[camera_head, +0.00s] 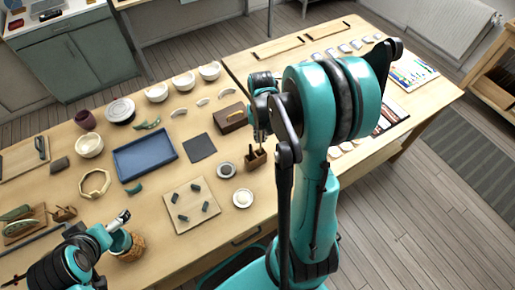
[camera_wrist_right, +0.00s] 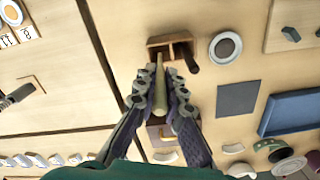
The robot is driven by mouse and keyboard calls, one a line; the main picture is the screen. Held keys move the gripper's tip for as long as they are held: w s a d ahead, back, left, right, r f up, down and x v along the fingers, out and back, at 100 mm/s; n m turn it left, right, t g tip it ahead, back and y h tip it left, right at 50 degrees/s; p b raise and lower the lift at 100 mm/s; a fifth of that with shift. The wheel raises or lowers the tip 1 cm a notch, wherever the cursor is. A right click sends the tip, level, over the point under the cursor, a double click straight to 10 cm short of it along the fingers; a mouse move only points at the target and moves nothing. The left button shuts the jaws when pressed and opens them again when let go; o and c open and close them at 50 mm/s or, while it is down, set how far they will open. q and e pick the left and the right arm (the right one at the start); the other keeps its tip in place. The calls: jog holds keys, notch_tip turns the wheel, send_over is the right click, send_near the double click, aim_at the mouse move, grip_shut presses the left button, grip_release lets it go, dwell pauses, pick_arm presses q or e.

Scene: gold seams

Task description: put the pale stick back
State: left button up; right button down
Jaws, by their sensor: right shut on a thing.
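My right gripper (camera_wrist_right: 160,98) is shut on the pale stick (camera_wrist_right: 160,75), which points toward a small wooden holder (camera_wrist_right: 158,41). The stick's far end overlaps the holder's edge in the right wrist view; I cannot tell whether it is inside or above. A dark stick (camera_wrist_right: 187,55) stands in the holder's other side. In the head view the right gripper (camera_head: 261,128) is just above the holder (camera_head: 256,160), partly hidden by my arm. My left gripper (camera_head: 123,217) is at the lower left beside a wicker-like container (camera_head: 131,248); its fingers are too small to read.
A wooden box with a handle (camera_head: 230,119), a dark square mat (camera_head: 199,148) and a blue tray (camera_head: 146,155) lie left of the holder. Small round dishes (camera_head: 243,198) and a board with dark pieces (camera_head: 190,218) are nearer the front. Bowls (camera_head: 156,93) stand farther back.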

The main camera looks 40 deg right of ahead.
aim_at(260, 144)
notch_tip(260, 144, down, 6)
jog(key=shift+w+f+b, duration=0.1)
jog(key=shift+f+b, duration=0.05)
jog(key=shift+b, duration=0.6)
jog(key=shift+f, duration=0.1)
jog(key=c, duration=1.6)
grip_release()
